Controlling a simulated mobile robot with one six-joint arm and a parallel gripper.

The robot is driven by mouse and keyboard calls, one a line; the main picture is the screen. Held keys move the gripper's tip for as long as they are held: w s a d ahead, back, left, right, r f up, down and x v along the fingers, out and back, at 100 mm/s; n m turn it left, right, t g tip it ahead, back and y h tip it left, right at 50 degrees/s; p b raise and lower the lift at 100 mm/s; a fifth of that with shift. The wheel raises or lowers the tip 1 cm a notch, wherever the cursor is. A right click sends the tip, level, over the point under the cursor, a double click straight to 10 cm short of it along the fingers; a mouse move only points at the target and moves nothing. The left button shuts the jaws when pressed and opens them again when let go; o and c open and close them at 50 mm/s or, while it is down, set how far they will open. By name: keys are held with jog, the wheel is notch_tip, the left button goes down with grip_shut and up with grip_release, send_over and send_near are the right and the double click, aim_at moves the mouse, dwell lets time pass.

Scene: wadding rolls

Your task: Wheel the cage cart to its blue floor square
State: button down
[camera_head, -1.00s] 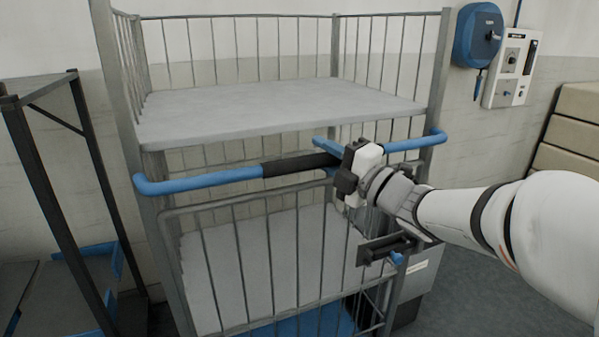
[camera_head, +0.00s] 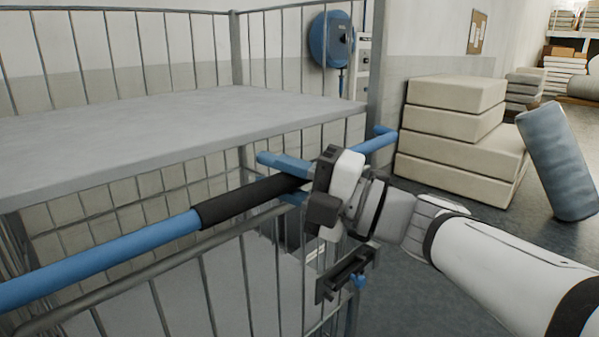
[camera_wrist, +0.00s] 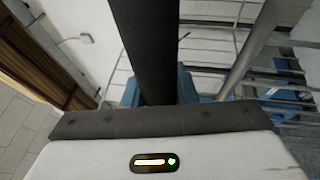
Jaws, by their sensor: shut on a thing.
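The cage cart (camera_head: 150,122), grey wire mesh with a flat grey shelf, fills the left of the head view. Its blue push bar (camera_head: 100,258) crosses the front, with a black sleeve (camera_head: 240,200) around its middle. My gripper (camera_head: 287,181) is shut on the bar at the right end of this sleeve, one blue finger above and one below. In the wrist view, the black sleeve (camera_wrist: 145,45) runs between the blue fingers of my gripper (camera_wrist: 158,90). No blue floor square can be made out now.
A stack of beige blocks (camera_head: 460,130) stands at the wall right of the cart. A blue-grey roll (camera_head: 558,160) leans at the far right. A blue round wall unit (camera_head: 330,40) hangs behind the cart. Dark floor (camera_head: 400,275) shows clear between cart and stack.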

jog(key=shift+d, duration=0.1)
jog(key=c, duration=1.2)
grip_release()
jog(key=shift+o, duration=0.2)
